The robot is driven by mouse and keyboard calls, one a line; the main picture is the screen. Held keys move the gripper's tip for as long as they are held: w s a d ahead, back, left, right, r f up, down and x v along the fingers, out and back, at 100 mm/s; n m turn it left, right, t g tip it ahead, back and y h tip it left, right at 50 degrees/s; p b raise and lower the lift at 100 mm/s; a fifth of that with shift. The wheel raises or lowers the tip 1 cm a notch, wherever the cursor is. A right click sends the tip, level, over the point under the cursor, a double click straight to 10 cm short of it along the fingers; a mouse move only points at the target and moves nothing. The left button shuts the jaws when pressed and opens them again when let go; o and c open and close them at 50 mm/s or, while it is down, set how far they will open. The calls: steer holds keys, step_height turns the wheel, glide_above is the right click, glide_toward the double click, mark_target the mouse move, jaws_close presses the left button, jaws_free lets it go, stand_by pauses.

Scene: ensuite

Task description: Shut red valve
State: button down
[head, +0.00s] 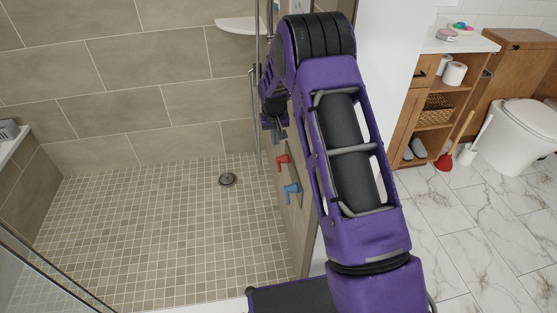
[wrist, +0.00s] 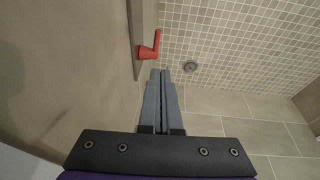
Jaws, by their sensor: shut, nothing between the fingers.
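The red valve (head: 283,161) is a small lever handle on the shower's side wall, left of my purple arm in the head view. In the wrist view the red valve (wrist: 150,50) sticks out from a plate, its lever turned up in the picture. A blue valve (head: 291,190) sits just below it on the same wall. My gripper (wrist: 161,73) is shut and empty, its grey fingertips just below and right of the red valve in the wrist view. Whether they touch it I cannot tell. In the head view my gripper (head: 278,136) is small and partly hidden by my wrist.
A drain (head: 228,180) lies in the tiled shower floor (head: 150,235), which is otherwise clear. A vertical rail (head: 257,110) stands near my wrist. Right of my arm are a wooden cabinet (head: 402,130), a red plunger (head: 444,162) and a toilet (head: 517,135).

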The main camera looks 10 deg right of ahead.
steer(key=b, duration=0.2)
glide_toward(279, 167)
steer(key=w+x, duration=0.1)
steer(key=x, duration=0.4)
steer(key=shift+s+f, duration=0.2)
steer(key=shift+f, duration=0.45)
